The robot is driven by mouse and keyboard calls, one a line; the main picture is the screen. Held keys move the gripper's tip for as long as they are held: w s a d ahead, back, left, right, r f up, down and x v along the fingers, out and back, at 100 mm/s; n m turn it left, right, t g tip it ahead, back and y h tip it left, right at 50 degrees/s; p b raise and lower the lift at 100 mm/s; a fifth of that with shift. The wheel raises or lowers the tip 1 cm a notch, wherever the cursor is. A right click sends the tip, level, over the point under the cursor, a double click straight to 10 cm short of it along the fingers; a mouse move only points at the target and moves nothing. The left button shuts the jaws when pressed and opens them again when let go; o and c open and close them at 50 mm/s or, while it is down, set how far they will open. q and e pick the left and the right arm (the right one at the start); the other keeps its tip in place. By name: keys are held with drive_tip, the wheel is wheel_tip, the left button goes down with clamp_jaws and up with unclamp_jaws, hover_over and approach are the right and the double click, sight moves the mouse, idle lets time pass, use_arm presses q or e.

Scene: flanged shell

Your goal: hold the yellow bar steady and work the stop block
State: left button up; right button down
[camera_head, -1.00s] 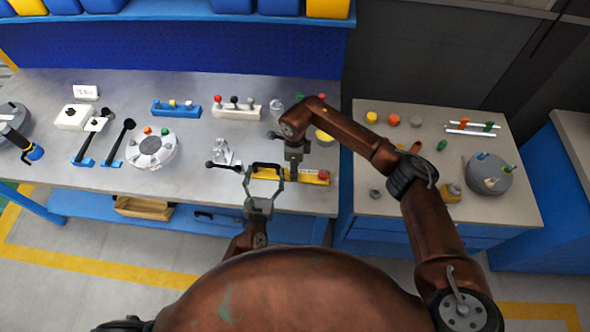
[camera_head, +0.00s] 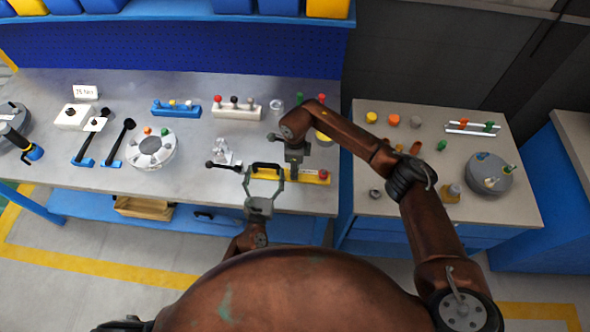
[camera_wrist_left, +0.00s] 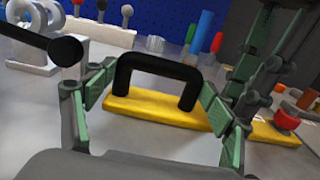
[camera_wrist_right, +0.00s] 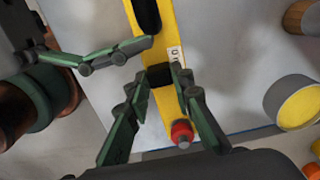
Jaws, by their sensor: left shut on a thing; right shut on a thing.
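The yellow bar (camera_head: 315,180) lies along the front right of the bench, with a black arched handle (camera_head: 267,165) near its left end and a red knob (camera_head: 323,174) at its right end. My left gripper (camera_head: 265,174) is shut on the handle; the left wrist view shows the handle (camera_wrist_left: 152,62) between its green-padded fingers. My right gripper (camera_head: 295,176) reaches down over the bar. In the right wrist view its fingers (camera_wrist_right: 164,72) are shut on the dark stop block (camera_wrist_right: 159,76), which sits across the bar between handle and red knob (camera_wrist_right: 182,132). The fingers partly hide the block.
A lever with a black ball end (camera_head: 210,164) stands close left of my left gripper. Behind are a white knob rack (camera_head: 237,110) and a clear ring (camera_head: 276,105). A side table (camera_head: 400,205) with small parts stands to the right, past a gap.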

idle(0.4)
drive_tip(key=shift+s+d, duration=0.15)
drive_tip(key=shift+d, duration=1.35)
drive_tip(key=c, duration=1.7)
unclamp_jaws()
drive_tip(key=shift+a, duration=0.1)
wheel_tip(320, 180, up, 12)
use_arm(q)
drive_tip(key=o, duration=1.8)
